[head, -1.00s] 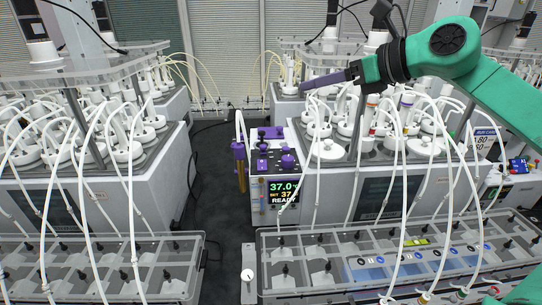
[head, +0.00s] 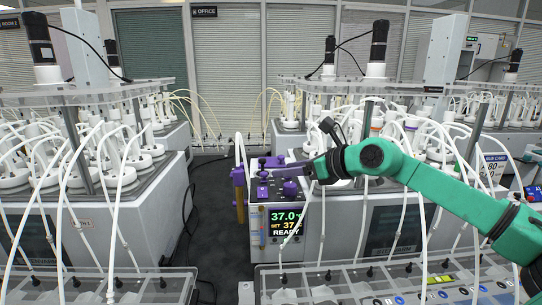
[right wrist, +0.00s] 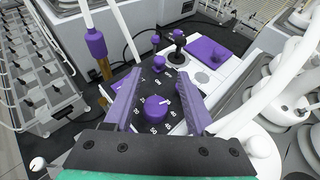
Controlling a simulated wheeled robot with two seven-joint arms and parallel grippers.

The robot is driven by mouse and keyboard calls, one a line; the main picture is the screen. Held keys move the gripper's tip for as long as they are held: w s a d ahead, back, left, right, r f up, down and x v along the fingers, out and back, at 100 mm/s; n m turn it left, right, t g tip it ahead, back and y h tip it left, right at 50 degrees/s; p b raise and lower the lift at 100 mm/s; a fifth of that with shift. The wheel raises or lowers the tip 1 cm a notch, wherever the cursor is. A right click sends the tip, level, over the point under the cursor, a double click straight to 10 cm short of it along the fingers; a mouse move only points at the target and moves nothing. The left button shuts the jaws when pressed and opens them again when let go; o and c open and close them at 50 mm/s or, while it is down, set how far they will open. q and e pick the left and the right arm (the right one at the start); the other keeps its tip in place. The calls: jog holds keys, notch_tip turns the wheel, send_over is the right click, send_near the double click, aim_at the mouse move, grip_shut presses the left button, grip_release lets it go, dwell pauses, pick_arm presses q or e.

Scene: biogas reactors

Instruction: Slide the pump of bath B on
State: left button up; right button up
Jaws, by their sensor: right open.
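A control unit (head: 283,225) with a display reading 37.0 and READY stands at the left end of the right-hand bath (head: 345,215). I cannot read a bath B label. On its top panel, the right wrist view shows a large purple dial (right wrist: 157,106) with a number scale, a small purple knob (right wrist: 157,66), a black lever (right wrist: 178,45) and a purple square (right wrist: 216,52). I cannot tell which is the pump slide. My right gripper (head: 272,168), which also shows in the wrist view (right wrist: 158,76), is open and empty, its purple fingers on either side of the dial. My left gripper is out of view.
White tubes (right wrist: 262,95) stand close to the right of my right gripper. A purple-capped bottle or tube (head: 239,185) hangs on the unit's left side. Another bath (head: 110,220) stands at the left; the dark aisle floor (head: 215,200) between is clear.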

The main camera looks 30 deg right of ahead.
aim_at(264, 172)
jog(key=p+x, duration=0.3)
jog(key=x, duration=0.3)
jog(key=shift+w+r+p, duration=0.1)
jog(key=shift+p, duration=0.3)
jog(key=shift+w+a, duration=0.1)
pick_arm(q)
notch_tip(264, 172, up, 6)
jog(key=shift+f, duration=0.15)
pick_arm(e)
grip_shut()
dwell(0.4)
